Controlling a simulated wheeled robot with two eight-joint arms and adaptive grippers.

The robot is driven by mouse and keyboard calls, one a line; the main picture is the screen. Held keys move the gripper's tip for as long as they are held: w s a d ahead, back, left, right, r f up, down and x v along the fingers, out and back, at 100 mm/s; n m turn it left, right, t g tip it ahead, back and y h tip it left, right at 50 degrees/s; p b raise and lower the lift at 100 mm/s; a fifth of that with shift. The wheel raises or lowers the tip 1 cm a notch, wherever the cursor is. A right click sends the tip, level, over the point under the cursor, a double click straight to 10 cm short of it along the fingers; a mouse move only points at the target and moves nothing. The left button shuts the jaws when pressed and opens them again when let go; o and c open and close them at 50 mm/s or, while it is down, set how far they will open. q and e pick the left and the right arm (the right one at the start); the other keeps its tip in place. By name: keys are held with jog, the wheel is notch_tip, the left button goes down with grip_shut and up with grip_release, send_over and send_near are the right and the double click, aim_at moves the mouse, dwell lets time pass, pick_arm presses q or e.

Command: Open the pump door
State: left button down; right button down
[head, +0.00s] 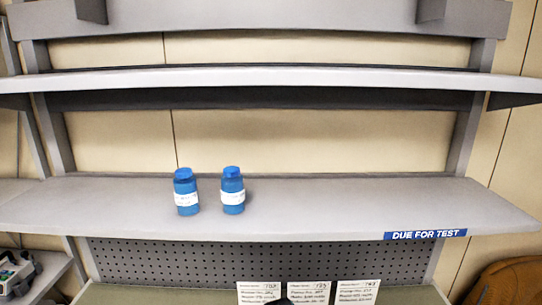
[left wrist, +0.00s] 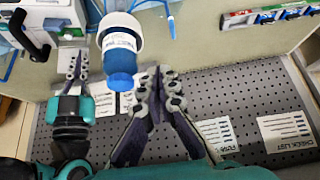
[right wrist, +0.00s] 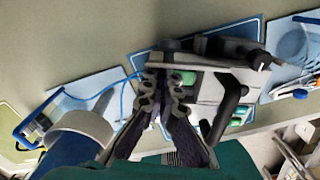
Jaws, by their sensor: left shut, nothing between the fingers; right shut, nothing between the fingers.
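A white pump with a black handle (right wrist: 232,100) and green patches on its face shows in the right wrist view. It also shows in part, with its black handle, at the upper left of the left wrist view (left wrist: 32,32). I cannot make out whether its door is open or shut. My right gripper (right wrist: 163,78) is shut and empty, its fingertips over the pump's left end; I cannot tell whether they touch it. It also shows in the left wrist view (left wrist: 77,62). My left gripper (left wrist: 159,78) is shut and empty beside a blue bottle. Neither gripper shows in the head view.
Two blue bottles (head: 186,192) (head: 233,190) stand on the middle shelf (head: 330,205), whose right side is clear. Its front edge has a "DUE FOR TEST" label (head: 425,234). A pegboard (head: 180,258) and paper cards are below. A device (head: 18,272) sits lower left.

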jog(key=shift+s+a, duration=0.2)
jog(key=shift+s, duration=0.3)
jog(key=shift+s+a, duration=0.15)
jog(key=shift+s, duration=0.3)
notch_tip(320, 180, up, 8)
jog(key=p, duration=0.5)
jog(key=d+m+t+b, duration=0.1)
jog(key=d+m+b, duration=0.1)
jog(key=m, duration=0.2)
jog(key=s+d+m+t+b, duration=0.1)
jog(key=d+m+b, duration=0.2)
jog(key=m, duration=0.1)
jog(key=s+d+m+t+b, duration=0.1)
jog(key=d+m+b, duration=0.2)
jog(key=m, duration=0.1)
jog(key=shift+s+d+m+y, duration=0.2)
jog(key=shift+s+m+y, duration=0.05)
jog(key=shift+m+y, duration=0.15)
jog(key=s+d+f+m+t+b, duration=0.4)
jog(key=d+m+b, duration=0.4)
jog(key=m, duration=0.9)
jog(key=shift+s+h, duration=0.4)
jog(key=shift+s, duration=0.45)
